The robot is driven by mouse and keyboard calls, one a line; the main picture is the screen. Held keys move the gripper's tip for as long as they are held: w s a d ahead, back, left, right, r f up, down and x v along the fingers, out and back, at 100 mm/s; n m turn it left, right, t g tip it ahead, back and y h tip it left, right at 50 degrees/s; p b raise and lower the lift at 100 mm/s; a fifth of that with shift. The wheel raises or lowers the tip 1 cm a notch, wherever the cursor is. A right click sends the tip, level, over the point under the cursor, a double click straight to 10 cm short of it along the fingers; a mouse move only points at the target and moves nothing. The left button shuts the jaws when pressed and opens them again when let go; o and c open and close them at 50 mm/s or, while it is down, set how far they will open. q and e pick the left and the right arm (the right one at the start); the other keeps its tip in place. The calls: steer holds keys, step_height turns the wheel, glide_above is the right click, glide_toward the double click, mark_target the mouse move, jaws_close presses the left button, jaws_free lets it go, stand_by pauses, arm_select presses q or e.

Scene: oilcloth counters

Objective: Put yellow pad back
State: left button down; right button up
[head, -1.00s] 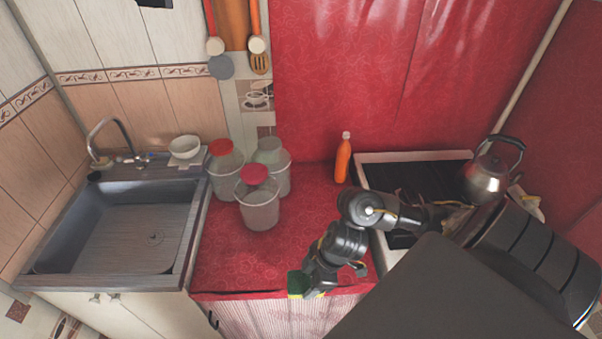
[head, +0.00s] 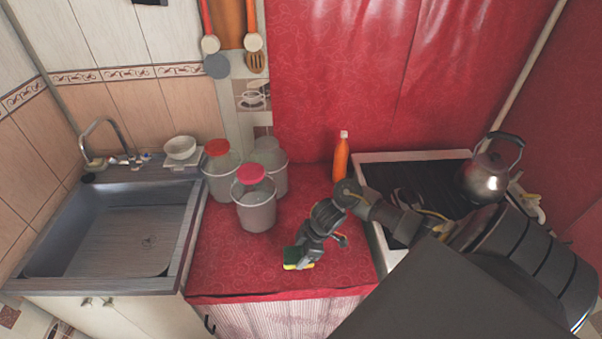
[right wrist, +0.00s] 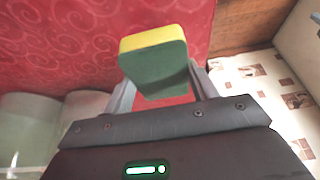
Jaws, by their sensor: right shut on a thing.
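The yellow pad (head: 297,260) is a small block with a green side and a yellow side. It is at the fingertips of my right gripper (head: 303,255), over the front part of the red counter (head: 245,268). In the right wrist view the pad (right wrist: 153,60) sits between the two fingers of my right gripper (right wrist: 158,88), which is shut on it. I cannot tell for sure whether the pad touches the counter. My left gripper is not in view.
Several items stand on the counter: three lidded buckets (head: 257,212) left of my right gripper and an orange bottle (head: 341,160) at the back. The sink (head: 115,235) is at the left. The stove (head: 375,165) with a kettle (head: 487,175) is at the right.

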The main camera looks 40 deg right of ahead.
mark_target(301, 257)
steer(key=shift+w+d+f, duration=0.1)
steer(key=shift+w+f, duration=0.05)
steer(key=shift+f, duration=0.15)
step_height(301, 257, down, 2)
steer(key=shift+f, duration=0.5)
steer(key=shift+f, duration=0.1)
steer(key=o, duration=0.9)
steer(key=shift+o, duration=0.2)
steer(key=shift+r, duration=0.2)
steer(key=v, duration=1.2)
steer(key=shift+p, duration=0.45)
steer(key=shift+w+f, duration=0.1)
